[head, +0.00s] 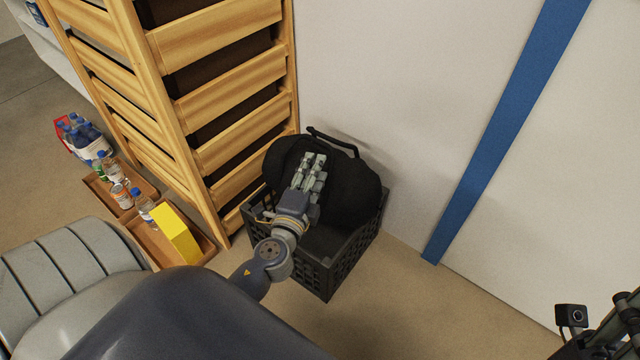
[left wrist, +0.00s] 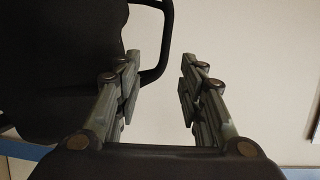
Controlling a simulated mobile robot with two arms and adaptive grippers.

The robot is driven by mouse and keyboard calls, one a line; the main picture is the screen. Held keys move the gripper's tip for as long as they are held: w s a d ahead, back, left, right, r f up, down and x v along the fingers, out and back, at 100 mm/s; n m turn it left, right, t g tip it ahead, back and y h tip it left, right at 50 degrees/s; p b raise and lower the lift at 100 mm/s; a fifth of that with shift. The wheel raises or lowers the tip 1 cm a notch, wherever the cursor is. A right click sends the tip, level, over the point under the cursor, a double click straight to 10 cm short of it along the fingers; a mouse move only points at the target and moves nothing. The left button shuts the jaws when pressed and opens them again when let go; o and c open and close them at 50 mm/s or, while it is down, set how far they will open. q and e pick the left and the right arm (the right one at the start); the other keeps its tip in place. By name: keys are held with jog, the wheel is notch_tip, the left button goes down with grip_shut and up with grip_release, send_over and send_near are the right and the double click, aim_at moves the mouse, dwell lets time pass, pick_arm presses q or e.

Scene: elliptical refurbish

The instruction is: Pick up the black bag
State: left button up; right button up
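The black bag (head: 350,188) sits in a dark plastic crate (head: 322,262) on the floor, leaning toward the wall. Its handle (head: 332,140) sticks up at the top. My left gripper (head: 313,160) is in front of the bag in the head view, fingers pointing toward its top. In the left wrist view the fingers of my left gripper (left wrist: 158,90) are spread apart with nothing between them. The bag (left wrist: 60,65) is at the left there, and its handle (left wrist: 163,45) loops out beyond the fingers. My right gripper is not clearly visible; only part of my right arm shows at the lower right.
A wooden shelf unit (head: 215,85) stands close to the left of the crate. Trays (head: 183,240) with bottles and a yellow box (head: 175,233) lie at its foot. A white wall with a blue stripe (head: 505,125) is behind. The floor right of the crate is clear.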

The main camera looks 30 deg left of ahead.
aim_at(318, 143)
pick_arm(q)
jog(key=shift+y, duration=0.6)
jog(key=w+a, duration=0.1)
jog(key=w, duration=0.1)
jog(key=w+a, duration=0.2)
jog(key=shift+w+a+r, duration=0.1)
jog(key=shift+w+a, duration=0.05)
jog(key=shift+w, duration=0.05)
jog(key=x, duration=0.5)
jog(key=shift+w, duration=0.45)
grip_shut()
jog(key=shift+r, duration=0.2)
